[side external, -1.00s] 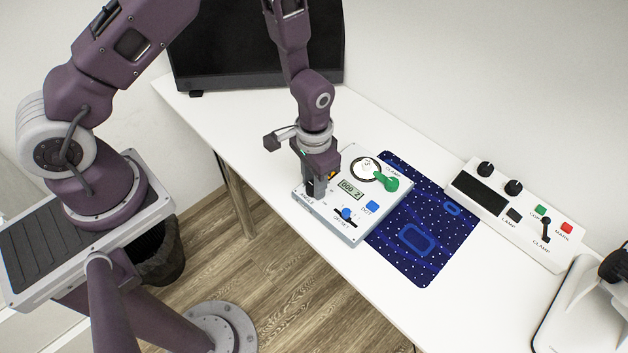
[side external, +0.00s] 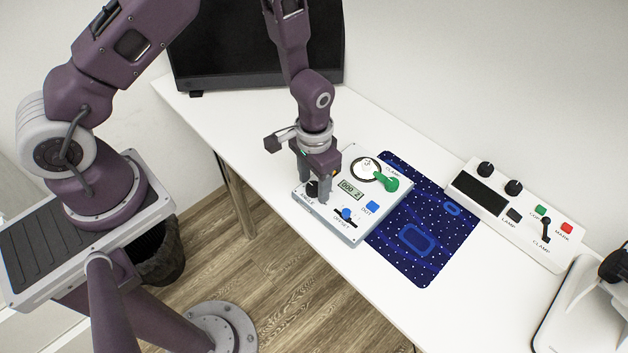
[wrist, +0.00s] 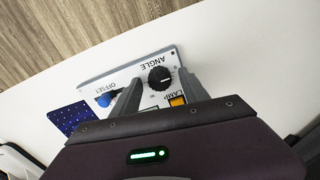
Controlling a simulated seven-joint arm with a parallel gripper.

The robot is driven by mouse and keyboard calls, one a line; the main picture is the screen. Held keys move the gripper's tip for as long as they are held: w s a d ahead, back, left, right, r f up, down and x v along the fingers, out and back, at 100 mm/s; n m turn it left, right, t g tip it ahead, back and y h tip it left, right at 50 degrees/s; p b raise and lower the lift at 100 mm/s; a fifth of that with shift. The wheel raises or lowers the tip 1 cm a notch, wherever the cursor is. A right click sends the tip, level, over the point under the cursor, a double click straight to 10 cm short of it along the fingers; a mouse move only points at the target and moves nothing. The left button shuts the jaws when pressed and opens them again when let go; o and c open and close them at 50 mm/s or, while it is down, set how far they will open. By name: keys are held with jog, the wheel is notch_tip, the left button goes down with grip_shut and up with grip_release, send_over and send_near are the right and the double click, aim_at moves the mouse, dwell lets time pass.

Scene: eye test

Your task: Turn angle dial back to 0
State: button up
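The angle dial is a black round knob (side external: 312,188) at the left corner of a light grey control box (side external: 345,235), beside the printed word ANGLE. In the wrist view the dial (wrist: 160,78) shows between the two grey fingers. My gripper (side external: 313,190) is open, with a finger on either side of the dial and clear gaps to it in the wrist view (wrist: 157,84). I cannot tell how high the fingertips are above the box. The dial's exact setting is too small to read. The box's small display (side external: 350,189) seems to end in 2.
The box also carries a green clamp handle (side external: 388,182), a blue offset slider (side external: 347,214) and a blue button (side external: 372,207). A dark blue mat (side external: 425,265) lies to the right. Beyond it is a white panel (side external: 470,205) with knobs and a lever. A monitor (side external: 250,55) stands behind.

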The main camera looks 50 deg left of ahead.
jog(key=shift+r, duration=0.1)
notch_tip(320, 180, up, 7)
dwell(0.3)
jog(key=shift+w+r, duration=0.1)
jog(key=shift+r, duration=0.1)
notch_tip(320, 180, up, 8)
jog(key=a+t, duration=0.1)
notch_tip(320, 180, up, 11)
jog(key=t, duration=0.2)
send_over(314, 185)
jog(key=s+a, duration=0.3)
jog(key=s, duration=0.2)
jog(key=s+a+r+t, duration=0.1)
jog(key=s+r, duration=0.2)
jog(key=s, duration=0.3)
jog(key=s+a+r+n+t, duration=0.1)
jog(key=s+a+r, duration=0.1)
jog(key=s+r, duration=0.2)
jog(key=s, duration=0.3)
jog(key=shift+s+a+r+t, duration=0.3)
jog(key=shift+t, duration=0.1)
